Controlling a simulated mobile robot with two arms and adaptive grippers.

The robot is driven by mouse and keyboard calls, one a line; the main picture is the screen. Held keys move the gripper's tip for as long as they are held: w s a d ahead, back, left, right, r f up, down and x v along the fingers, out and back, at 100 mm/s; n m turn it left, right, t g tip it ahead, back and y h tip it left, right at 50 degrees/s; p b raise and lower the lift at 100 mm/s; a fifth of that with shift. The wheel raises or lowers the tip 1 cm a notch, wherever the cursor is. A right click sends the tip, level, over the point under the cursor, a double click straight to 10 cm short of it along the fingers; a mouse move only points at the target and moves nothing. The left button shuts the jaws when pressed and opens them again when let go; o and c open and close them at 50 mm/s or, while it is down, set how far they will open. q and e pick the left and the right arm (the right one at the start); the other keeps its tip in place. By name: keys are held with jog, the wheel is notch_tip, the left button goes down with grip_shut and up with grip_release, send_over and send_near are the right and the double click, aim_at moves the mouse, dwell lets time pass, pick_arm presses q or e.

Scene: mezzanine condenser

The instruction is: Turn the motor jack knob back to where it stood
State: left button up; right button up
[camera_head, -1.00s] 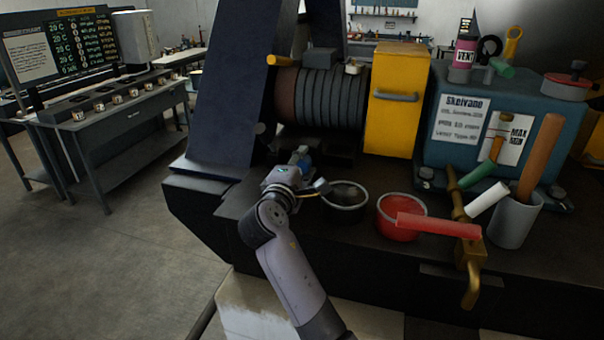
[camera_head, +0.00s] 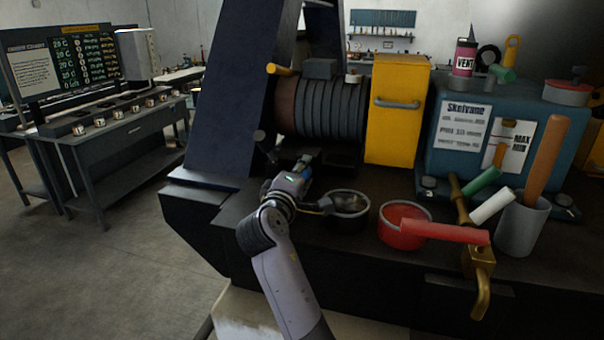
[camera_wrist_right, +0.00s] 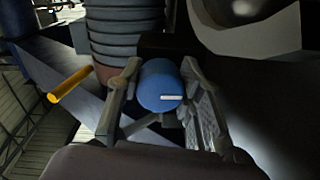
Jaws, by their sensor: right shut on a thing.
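The motor jack knob (camera_wrist_right: 160,86) is a round blue cap with a short white mark on its face; in the right wrist view the mark lies nearly level, pointing right. My right gripper (camera_wrist_right: 160,75) has one finger on each side of the knob and is shut on it. In the head view my right gripper (camera_head: 305,182) is low beside the motor, in front of the ribbed motor body (camera_head: 328,106). Only a bit of blue shows there, and my gripper hides most of the knob. My left gripper is out of view.
A metal bowl (camera_head: 347,220) stands close right of my gripper, and a red bowl (camera_head: 392,236) beyond it. A brass valve with a red handle (camera_head: 445,233) and a grey cup (camera_head: 523,228) stand farther right. A slanted dark panel (camera_head: 228,100) rises at the left.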

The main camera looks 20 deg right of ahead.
jog(key=shift+f, duration=0.15)
jog(key=o, duration=1.2)
jog(key=shift+c, duration=0.2)
